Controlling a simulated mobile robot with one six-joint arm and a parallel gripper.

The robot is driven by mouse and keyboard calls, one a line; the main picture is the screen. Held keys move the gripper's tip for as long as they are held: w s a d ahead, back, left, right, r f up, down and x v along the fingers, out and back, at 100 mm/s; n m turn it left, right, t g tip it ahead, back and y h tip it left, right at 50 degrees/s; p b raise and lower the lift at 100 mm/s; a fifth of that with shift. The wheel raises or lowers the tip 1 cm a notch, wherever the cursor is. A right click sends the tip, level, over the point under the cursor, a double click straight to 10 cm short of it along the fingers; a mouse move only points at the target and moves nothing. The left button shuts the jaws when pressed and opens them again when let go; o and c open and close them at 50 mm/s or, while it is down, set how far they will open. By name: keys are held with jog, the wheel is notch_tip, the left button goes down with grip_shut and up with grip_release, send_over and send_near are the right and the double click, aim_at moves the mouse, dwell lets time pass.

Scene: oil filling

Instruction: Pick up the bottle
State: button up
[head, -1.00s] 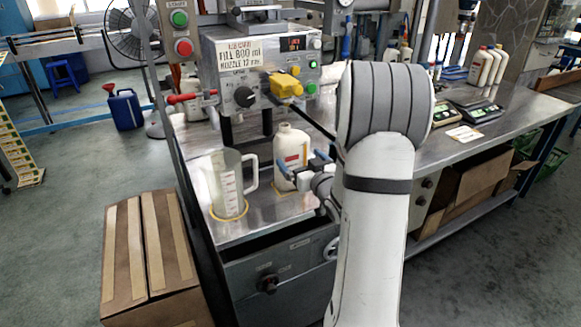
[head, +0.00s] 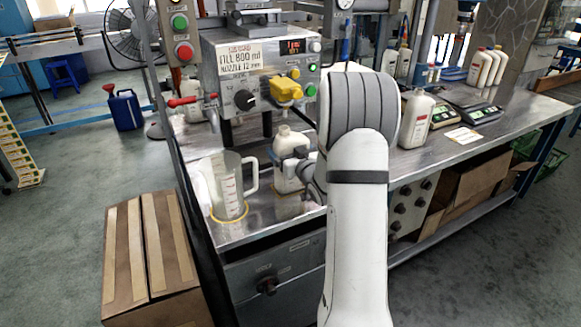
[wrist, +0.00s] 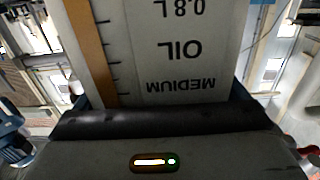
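The white oil bottle (head: 287,146) stands about upright at the front of the metal bench, below the filling machine. My gripper (head: 291,165) is at its right side with the fingers around its body. In the wrist view, the bottle's label (wrist: 180,48) fills the middle, reading OIL, MEDIUM and 0.8 L upside down. The blue fingers of my gripper (wrist: 160,98) sit against both edges of the bottle, shut on it. The far finger is mostly hidden in the head view. I cannot tell whether the bottle's base touches the bench.
A clear measuring jug (head: 229,187) stands close left of the bottle. The filling machine (head: 262,75) with its yellow nozzle part (head: 285,89) is behind and above. Another white bottle (head: 416,118) stands to the right, beside scales (head: 474,113). A cardboard box (head: 150,255) is on the floor.

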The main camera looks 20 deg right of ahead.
jog(key=shift+r, duration=0.1)
jog(key=c, duration=1.1)
jog(key=shift+r, duration=0.1)
